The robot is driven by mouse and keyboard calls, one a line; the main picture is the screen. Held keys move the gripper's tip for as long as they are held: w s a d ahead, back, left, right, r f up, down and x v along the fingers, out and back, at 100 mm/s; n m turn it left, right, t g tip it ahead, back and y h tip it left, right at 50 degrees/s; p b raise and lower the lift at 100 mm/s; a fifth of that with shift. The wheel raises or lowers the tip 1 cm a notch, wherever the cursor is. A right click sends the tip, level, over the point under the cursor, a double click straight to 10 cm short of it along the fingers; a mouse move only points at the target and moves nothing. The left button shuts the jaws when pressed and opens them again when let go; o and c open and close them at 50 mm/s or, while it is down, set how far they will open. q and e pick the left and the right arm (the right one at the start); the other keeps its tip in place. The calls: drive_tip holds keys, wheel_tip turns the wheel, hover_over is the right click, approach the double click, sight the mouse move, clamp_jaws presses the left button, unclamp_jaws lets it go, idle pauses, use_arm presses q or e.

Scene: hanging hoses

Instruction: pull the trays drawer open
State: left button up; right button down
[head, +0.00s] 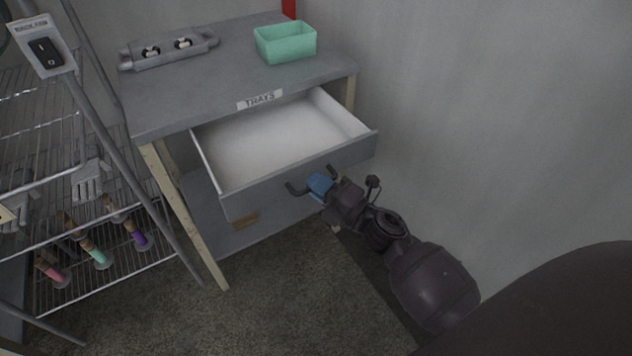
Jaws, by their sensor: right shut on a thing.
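The trays drawer (275,140) stands pulled out from under the grey bench top, below a white label reading TRAYS (260,99). Its white inside is empty as far as it shows. A dark bar handle (297,188) is on its grey front. My right gripper (319,184) has blue fingertips and is shut on the handle near its middle; the fingertips cover part of it. My right arm comes in from the lower right. My left gripper is not in view.
A green open box (286,42) and a grey fixture with two dark round parts (168,49) sit on the bench top (220,80). A wire rack (75,240) with gloves and coloured-handled items stands left, behind a pole with a switch box (44,50). A wall bounds the right.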

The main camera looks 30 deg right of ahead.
drive_tip(key=c, duration=1.2)
unclamp_jaws()
drive_tip(key=v, duration=1)
drive_tip(key=shift+s+d, duration=0.2)
drive_tip(key=shift+s, duration=0.2)
